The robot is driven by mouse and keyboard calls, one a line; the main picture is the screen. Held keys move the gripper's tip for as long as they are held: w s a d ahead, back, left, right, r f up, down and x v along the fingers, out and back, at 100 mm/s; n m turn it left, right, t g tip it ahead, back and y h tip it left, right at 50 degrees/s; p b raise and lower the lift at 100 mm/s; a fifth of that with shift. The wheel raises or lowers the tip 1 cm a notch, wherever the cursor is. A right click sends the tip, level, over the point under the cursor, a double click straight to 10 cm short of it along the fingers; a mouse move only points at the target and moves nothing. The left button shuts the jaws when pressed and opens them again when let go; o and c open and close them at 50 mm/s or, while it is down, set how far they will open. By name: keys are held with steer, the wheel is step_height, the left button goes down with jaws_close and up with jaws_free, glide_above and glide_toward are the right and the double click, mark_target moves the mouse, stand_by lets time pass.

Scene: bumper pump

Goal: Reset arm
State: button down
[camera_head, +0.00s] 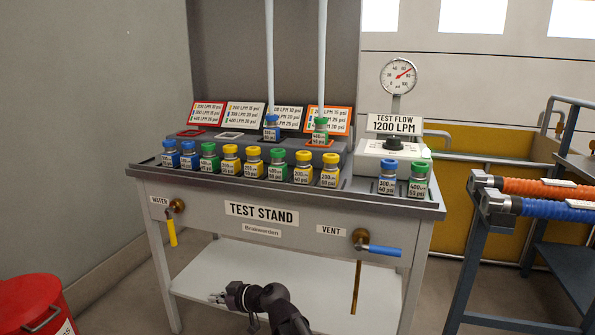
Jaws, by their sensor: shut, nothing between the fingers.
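My gripper (217,298) is low in the picture, in front of the test stand's white lower shelf. Its fingers point left. It is shut with nothing in it and looks clear of the stand. My dark arm (270,301) enters from the bottom edge. The test stand (278,238) is a metal table with a "TEST STAND" label on its front.
Several blue, green and yellow capped bottles line the stand's top, including a blue-capped one (388,177) at right. A yellow lever (172,232) and a blue lever (384,250) stick out in front. A red bin (30,300) stands lower left; a hose rack (480,250) stands right.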

steer(key=s+d+m+g+h+p, duration=0.2)
steer(key=s+d+m+h+p, duration=0.15)
steer(key=d, duration=0.95)
steer(key=s+d+f+m+g+h+p, duration=0.1)
steer(key=s+d+m+h+p, duration=0.3)
steer(key=d, duration=0.9)
steer(key=s+d+m+g+h+p, duration=0.25)
steer(key=d+m+h, duration=0.3)
steer(key=d, duration=0.75)
step_height(320, 180, up, 38)
steer(key=p, duration=3.8)
steer(key=shift+a+f, duration=0.15)
